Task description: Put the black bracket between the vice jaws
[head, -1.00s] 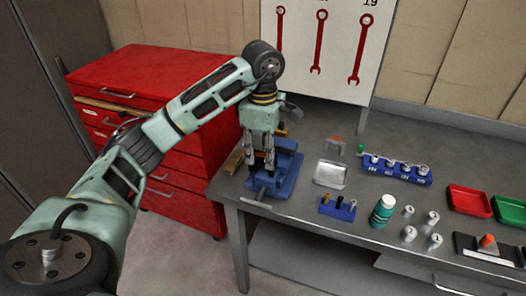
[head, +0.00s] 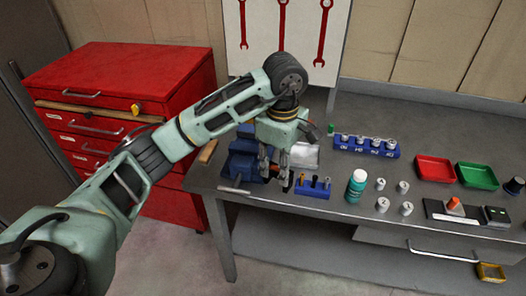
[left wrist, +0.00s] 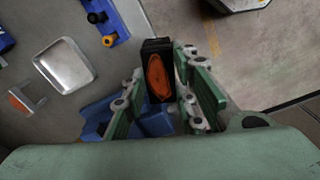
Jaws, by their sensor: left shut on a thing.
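My left gripper (head: 274,172) points down just right of the blue vice (head: 240,166) on the grey bench. It is shut on the black bracket, which shows in the left wrist view (left wrist: 149,47) between the fingers as a dark block with an orange oval face. In the head view the bracket is mostly hidden by the fingers. The vice also shows in the left wrist view (left wrist: 155,124), partly behind the fingers and bracket. My arm and gripper cover part of the vice, and I cannot see its jaw gap clearly. My right gripper is not in view.
A blue holder (head: 313,190) with small pegs stands close right of the gripper. A metal tray (head: 305,155) lies behind.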

